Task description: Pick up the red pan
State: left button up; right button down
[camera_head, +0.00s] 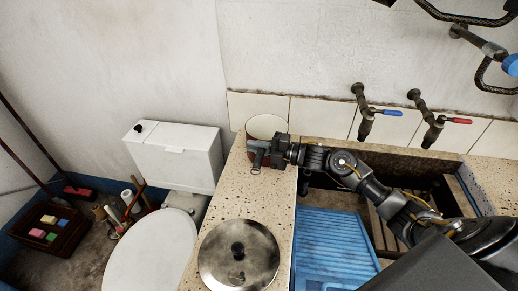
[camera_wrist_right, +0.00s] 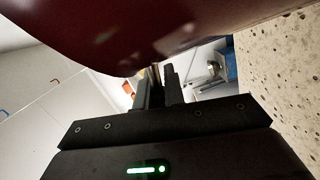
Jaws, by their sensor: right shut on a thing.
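The red pan (camera_head: 266,126) stands at the back of the speckled stone counter, by the tiled wall. Its pale inside shows in the head view, and its front is hidden behind my right gripper (camera_head: 259,158). In the right wrist view the pan's dark red outer wall (camera_wrist_right: 125,35) fills the top, close to the camera. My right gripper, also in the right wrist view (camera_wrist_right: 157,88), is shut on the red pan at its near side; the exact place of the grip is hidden. I cannot tell whether the pan is lifted off the counter. My left gripper is not in view.
A round metal lid (camera_head: 215,262) lies on the front of the counter (camera_head: 258,204). A blue ribbed washboard (camera_head: 333,240) sits in the trough to the right, below two taps (camera_head: 365,120). A toilet (camera_head: 160,245) stands left. A dark crate (camera_head: 35,240) with coloured blocks is farther left.

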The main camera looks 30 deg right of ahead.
jog(key=s+r, duration=0.1)
jog(key=r, duration=0.1)
jog(key=s+a+r, duration=0.1)
jog(key=r, duration=0.2)
jog(key=s+r+b, duration=0.1)
jog(key=s+r, duration=0.1)
jog(key=shift+s+a+r, duration=0.1)
jog(key=shift+a+r, duration=0.1)
jog(key=shift+a, duration=0.05)
jog(key=s+a+r+b, duration=0.1)
jog(key=s+a+r, duration=0.2)
jog(key=s, duration=0.6)
jog(key=shift+a+r, duration=0.15)
jog(key=shift+r, duration=0.7)
